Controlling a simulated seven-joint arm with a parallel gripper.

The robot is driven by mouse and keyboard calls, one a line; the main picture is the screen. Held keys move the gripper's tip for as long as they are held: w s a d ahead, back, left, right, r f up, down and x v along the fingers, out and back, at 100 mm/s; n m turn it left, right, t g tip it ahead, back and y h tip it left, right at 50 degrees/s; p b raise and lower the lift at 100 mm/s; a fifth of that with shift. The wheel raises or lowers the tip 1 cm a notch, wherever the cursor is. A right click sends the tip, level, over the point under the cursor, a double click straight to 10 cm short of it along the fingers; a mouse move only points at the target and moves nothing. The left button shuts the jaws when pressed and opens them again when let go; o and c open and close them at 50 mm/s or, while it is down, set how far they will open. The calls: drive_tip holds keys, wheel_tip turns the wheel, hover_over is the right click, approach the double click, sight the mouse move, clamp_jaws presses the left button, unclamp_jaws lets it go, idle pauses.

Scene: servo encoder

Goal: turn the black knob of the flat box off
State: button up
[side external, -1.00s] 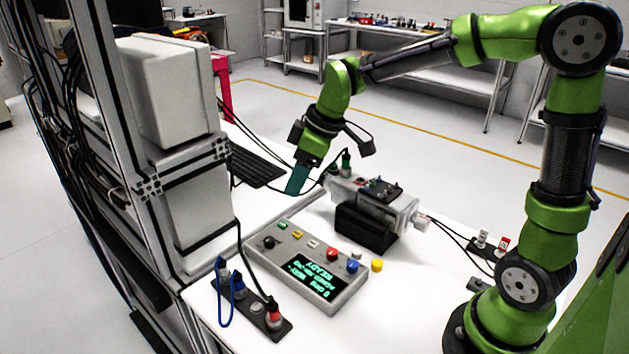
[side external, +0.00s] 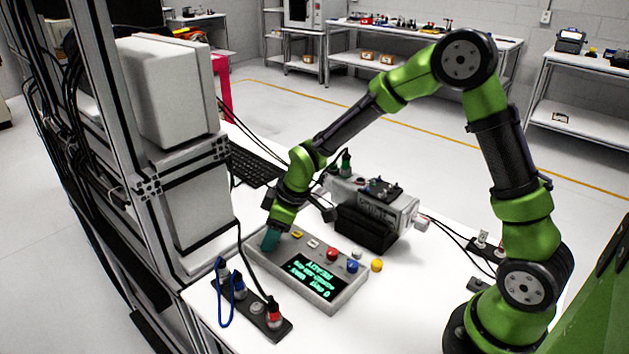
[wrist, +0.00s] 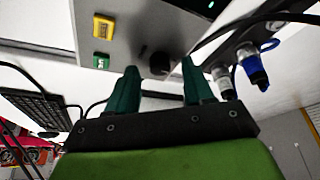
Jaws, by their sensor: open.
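The flat box (side external: 337,297) is a grey control panel on the white table, with a lit green display and several coloured buttons. My gripper (side external: 269,242) is over the box's far left end and hides the black knob in the side view. In the wrist view the black knob (wrist: 160,63) shows just beyond and between the two green fingertips (wrist: 160,75). The fingers are apart, and I see nothing held between them. I cannot tell whether either finger touches the knob, nor read the knob's setting.
Yellow (wrist: 103,27) and green (wrist: 101,61) buttons sit beside the knob. A black strip with plugs and cables (side external: 257,313) lies along the box's left side. A motor unit (side external: 372,207) stands behind the box. A keyboard (side external: 254,165) lies further back.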

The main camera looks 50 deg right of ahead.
drive_tip(key=shift+w+a+f, duration=0.1)
drive_tip(key=shift+f, duration=0.25)
drive_tip(key=shift+c, duration=0.5)
clamp_jaws()
drive_tip(key=shift+m, duration=0.3)
drive_tip(key=m, duration=0.1)
drive_tip(key=m+h, duration=0.1)
drive_tip(key=m, duration=0.1)
drive_tip(key=shift+a+r+m+t, duration=0.1)
drive_tip(key=shift+a+m+t, duration=0.1)
drive_tip(key=shift+m+t, duration=0.15)
drive_tip(key=shift+a+m+h, duration=0.1)
drive_tip(key=shift+m+h, duration=1)
drive_tip(key=shift+m, duration=1.15)
